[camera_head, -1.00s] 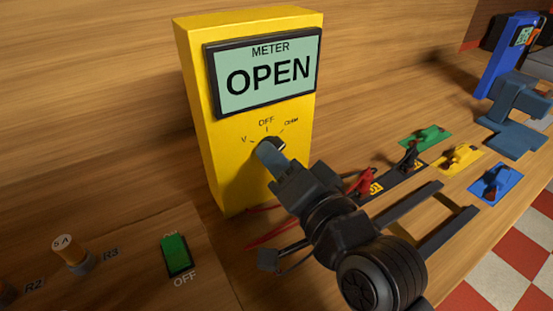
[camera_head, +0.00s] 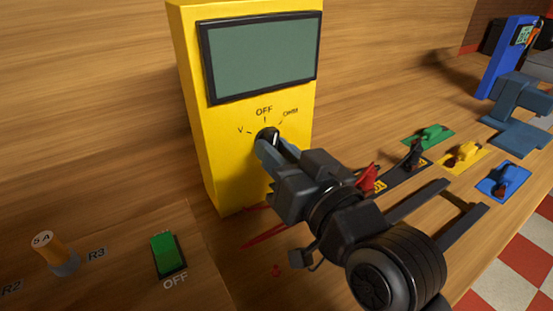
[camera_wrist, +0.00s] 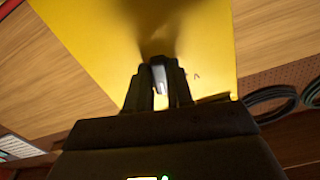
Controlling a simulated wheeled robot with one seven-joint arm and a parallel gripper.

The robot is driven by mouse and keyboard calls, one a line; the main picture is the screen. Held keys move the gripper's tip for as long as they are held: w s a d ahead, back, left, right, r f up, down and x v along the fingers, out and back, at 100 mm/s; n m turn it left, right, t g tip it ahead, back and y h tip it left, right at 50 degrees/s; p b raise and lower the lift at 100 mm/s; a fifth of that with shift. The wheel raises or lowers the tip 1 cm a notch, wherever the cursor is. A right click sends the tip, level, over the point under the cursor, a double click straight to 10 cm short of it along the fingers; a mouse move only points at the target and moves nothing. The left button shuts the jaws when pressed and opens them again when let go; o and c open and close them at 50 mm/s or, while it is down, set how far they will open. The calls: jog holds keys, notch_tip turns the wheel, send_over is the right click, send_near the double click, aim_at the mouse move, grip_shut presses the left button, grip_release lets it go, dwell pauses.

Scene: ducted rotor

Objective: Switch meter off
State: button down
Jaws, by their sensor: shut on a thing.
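The yellow meter (camera_head: 186,110) stands upright on the wooden bench. Its screen (camera_head: 262,58) is blank grey-green. The black dial knob (camera_head: 268,134) is below the screen, among the marks V, OFF and OHM, with OFF straight above it. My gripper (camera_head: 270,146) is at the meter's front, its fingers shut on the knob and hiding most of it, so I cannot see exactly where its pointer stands. In the wrist view, the fingers (camera_wrist: 159,85) close around a small pale-edged part of the knob, against the yellow face.
A panel at the lower left holds a green rocker switch (camera_head: 168,255) and an orange 5 A fuse (camera_head: 49,246). Red and black clips (camera_head: 368,178) and green, yellow and blue (camera_head: 503,181) terminals lie right of my gripper. Bare wood lies left of the meter.

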jog(key=shift+n+b, duration=0.4)
jog(key=shift+n, duration=0.7)
jog(key=c, duration=1)
grip_release()
jog(key=shift+d, duration=0.1)
jog(key=b+v, duration=0.1)
jog(key=v, duration=0.6)
jog(key=shift+s+d, duration=0.2)
jog(key=shift+s, duration=0.1)
